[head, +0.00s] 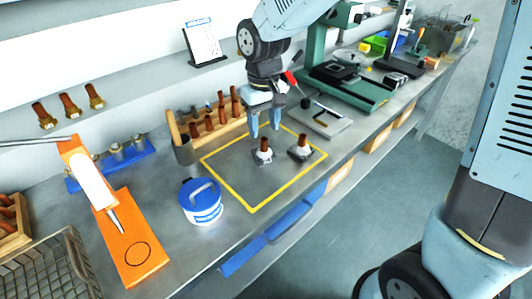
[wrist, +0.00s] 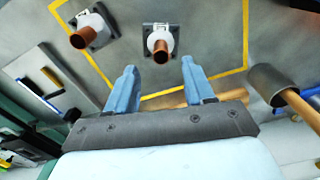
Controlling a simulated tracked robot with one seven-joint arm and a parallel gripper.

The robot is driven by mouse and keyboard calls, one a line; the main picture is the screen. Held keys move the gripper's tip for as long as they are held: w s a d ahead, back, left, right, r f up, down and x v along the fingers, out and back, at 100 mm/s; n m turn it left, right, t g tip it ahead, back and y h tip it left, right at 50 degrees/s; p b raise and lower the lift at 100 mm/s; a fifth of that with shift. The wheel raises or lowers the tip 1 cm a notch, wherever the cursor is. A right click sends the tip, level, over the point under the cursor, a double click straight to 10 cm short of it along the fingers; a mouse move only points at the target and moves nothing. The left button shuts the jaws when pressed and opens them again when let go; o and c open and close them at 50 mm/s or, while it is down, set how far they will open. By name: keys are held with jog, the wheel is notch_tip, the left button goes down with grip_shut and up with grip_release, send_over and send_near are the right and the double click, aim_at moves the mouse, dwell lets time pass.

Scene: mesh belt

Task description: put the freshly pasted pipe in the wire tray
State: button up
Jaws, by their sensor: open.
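Two copper pipes with white collars stand upright on dark square bases inside a yellow outline. The left pipe (head: 264,145) is the middle one in the wrist view (wrist: 161,52), and the right pipe (head: 303,142) is at the upper left there (wrist: 83,37). I cannot tell which is freshly pasted. My gripper (head: 265,130) is open and empty, pointing down just above and behind the left pipe, apart from it. A wire tray (head: 40,246) is at the lower left corner, partly cut off.
A blue-lidded white tub (head: 201,203) stands in front of the yellow outline (head: 228,186). An orange board (head: 133,240) lies between it and the wire tray. Behind are a rack of brown-handled tools (head: 212,124) and a dark cup (head: 184,152). A green machine (head: 345,85) stands right.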

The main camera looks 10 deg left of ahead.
aim_at(264, 139)
jog(key=shift+s+f, duration=0.2)
jog(key=shift+f, duration=3.25)
jog(key=shift+c, duration=0.4)
grip_shut()
